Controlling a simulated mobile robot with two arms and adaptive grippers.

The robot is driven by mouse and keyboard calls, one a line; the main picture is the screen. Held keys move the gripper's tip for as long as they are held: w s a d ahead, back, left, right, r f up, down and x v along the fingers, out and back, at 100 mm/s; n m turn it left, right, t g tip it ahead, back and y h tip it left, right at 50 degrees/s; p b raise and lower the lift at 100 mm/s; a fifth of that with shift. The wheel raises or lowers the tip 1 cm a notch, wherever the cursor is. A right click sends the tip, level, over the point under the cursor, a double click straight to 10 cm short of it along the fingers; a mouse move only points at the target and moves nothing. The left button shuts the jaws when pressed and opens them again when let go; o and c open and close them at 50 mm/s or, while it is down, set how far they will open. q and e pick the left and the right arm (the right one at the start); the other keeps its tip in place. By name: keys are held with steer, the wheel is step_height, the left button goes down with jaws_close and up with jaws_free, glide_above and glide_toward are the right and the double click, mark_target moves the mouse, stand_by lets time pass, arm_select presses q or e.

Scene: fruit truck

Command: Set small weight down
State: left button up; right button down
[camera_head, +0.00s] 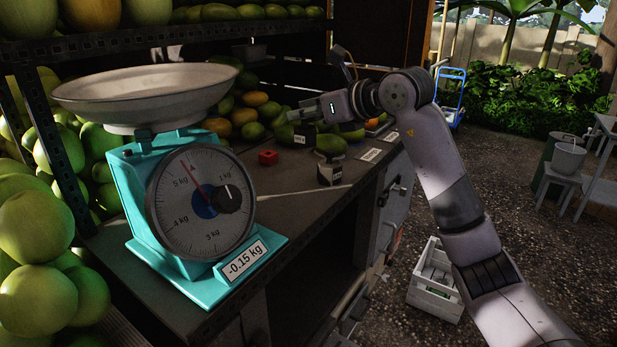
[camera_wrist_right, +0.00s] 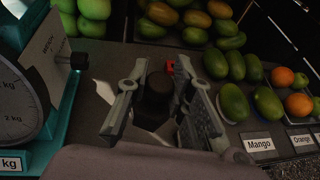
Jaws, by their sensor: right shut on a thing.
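My right gripper (camera_head: 298,114) reaches in from the right above the counter, its fingers pointing left in the head view. In the right wrist view its two fingers (camera_wrist_right: 160,68) stand on either side of a dark round-topped weight (camera_wrist_right: 158,90), and the gripper is shut on it. In the head view a small dark shape with a white label shows just below the fingertips; I cannot tell surely that it is the held weight. My left gripper is not in view.
A teal scale (camera_head: 190,215) with a wide pan (camera_head: 145,88) stands at the left, its label reading -0.15 kg. A small red block (camera_head: 268,157) lies on the counter (camera_head: 285,210). Mangoes line the back. A white crate (camera_head: 436,290) is on the ground.

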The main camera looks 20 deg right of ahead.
step_height(320, 180, down, 13)
steer(key=shift+f+p, duration=0.1)
steer(key=shift+p, duration=0.8)
steer(key=c, duration=1.9)
jaws_free()
steer(key=shift+f, duration=0.25)
steer(key=o, duration=0.5)
steer(key=shift+s, duration=0.1)
steer(key=shift+r, duration=0.1)
steer(key=shift+r, duration=0.25)
steer(key=b+v, duration=0.3)
steer(key=v, duration=0.9)
